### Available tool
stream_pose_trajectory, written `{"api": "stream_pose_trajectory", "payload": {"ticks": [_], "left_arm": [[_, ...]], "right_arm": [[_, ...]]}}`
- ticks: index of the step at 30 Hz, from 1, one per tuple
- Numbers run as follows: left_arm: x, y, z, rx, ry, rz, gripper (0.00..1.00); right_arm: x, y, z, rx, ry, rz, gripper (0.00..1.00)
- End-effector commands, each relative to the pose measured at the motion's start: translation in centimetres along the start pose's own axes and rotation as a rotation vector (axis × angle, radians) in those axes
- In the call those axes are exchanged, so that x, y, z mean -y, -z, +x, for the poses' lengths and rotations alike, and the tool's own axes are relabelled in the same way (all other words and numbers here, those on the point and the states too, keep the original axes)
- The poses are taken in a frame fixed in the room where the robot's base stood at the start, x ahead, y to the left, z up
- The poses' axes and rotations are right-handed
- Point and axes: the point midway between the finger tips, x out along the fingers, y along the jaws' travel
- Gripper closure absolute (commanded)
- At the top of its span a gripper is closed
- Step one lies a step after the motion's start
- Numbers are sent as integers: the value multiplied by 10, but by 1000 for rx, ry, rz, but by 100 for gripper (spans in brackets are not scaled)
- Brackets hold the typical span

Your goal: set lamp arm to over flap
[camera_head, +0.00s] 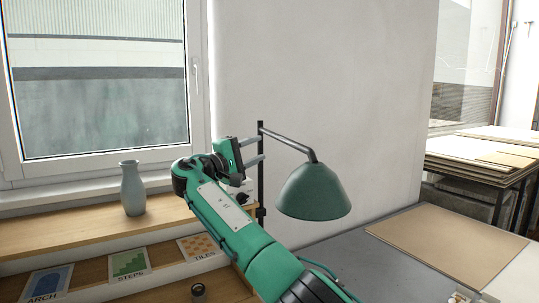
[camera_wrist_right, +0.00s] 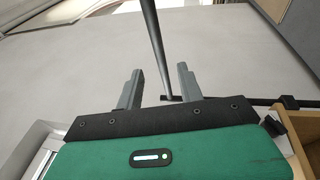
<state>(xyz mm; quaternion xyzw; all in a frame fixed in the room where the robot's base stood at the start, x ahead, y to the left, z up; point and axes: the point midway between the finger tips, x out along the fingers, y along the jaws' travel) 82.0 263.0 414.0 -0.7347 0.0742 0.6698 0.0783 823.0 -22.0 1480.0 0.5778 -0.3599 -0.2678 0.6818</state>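The desk lamp has a green shade (camera_head: 313,192) that hangs from a dark lamp arm (camera_head: 287,141). The arm runs from a black upright post (camera_head: 261,185) toward the right. My right gripper (camera_head: 257,151) is beside the post, its two grey fingers pointing right. In the right wrist view my gripper (camera_wrist_right: 158,88) has its fingers spread wide. A dark rod (camera_wrist_right: 155,45), seemingly the lamp's, shows between them with gaps on both sides. I cannot tell which surface is the flap. My left gripper is not in view.
A grey vase (camera_head: 132,188) stands on the wooden shelf (camera_head: 85,222) under the window. Cards lie in the tray below, including a STEPS card (camera_head: 129,262). A brown board (camera_head: 450,243) lies on the grey table (camera_head: 358,232). Stacked boards (camera_head: 485,152) are at the right.

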Motion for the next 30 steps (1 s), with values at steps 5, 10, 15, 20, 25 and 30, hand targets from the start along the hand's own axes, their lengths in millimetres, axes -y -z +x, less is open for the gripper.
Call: {"api": "stream_pose_trajectory", "payload": {"ticks": [5, 10, 15, 20, 25, 30], "left_arm": [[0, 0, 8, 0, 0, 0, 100], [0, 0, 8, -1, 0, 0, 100], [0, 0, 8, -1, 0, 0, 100], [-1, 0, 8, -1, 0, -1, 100], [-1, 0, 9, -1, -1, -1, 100], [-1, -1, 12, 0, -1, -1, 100]], "right_arm": [[1, 0, -17, 0, -1, 0, 62], [-1, 0, -21, 1, 0, 0, 62], [-1, 0, -20, 1, 0, 0, 64], [-1, 0, -20, 1, 0, 0, 95], [21, 3, -13, -22, 30, -8, 100], [98, 8, 16, -112, 133, -27, 100]]}}
